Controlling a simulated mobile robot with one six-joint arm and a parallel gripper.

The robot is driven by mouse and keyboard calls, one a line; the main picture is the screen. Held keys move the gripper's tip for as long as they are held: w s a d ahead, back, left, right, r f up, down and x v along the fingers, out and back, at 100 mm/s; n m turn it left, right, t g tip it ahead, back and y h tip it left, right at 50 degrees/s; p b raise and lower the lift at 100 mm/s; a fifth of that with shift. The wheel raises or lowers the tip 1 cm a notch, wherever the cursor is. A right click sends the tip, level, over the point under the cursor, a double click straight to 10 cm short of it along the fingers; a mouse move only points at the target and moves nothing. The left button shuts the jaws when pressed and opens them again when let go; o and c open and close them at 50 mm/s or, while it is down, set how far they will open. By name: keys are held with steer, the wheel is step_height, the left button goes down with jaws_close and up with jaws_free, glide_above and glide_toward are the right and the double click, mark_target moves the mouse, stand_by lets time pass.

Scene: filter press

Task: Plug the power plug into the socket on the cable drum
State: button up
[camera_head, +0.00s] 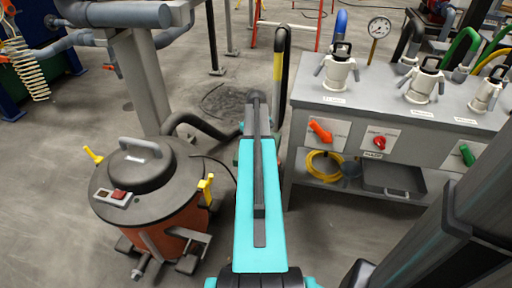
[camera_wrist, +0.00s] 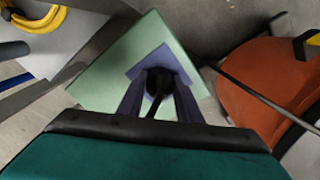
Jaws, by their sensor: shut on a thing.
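In the wrist view my gripper (camera_wrist: 159,92) is shut on the black power plug (camera_wrist: 158,82), with one dark finger on each side. The black cable (camera_wrist: 262,96) runs from the plug toward the orange machine at right. Straight beyond the plug is a pale green square plate (camera_wrist: 100,72) with a blue-violet square in its middle. I cannot tell whether this is the drum's socket, or whether the plug touches it. In the head view my own arm hides the gripper and plug, and I cannot make out the cable drum.
An orange vacuum-like machine (camera_head: 165,232) with a dark lid stands left of my arm. A grey bench (camera_head: 330,105) with valves and switches stands at right, with a yellow hose coil (camera_head: 323,167) on its lower shelf.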

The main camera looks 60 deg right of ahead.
steer(key=o, duration=1.1)
step_height(320, 180, up, 14)
steer(key=p, duration=0.3)
steer(key=shift+f+p, duration=0.1)
steer(key=shift+p, duration=0.2)
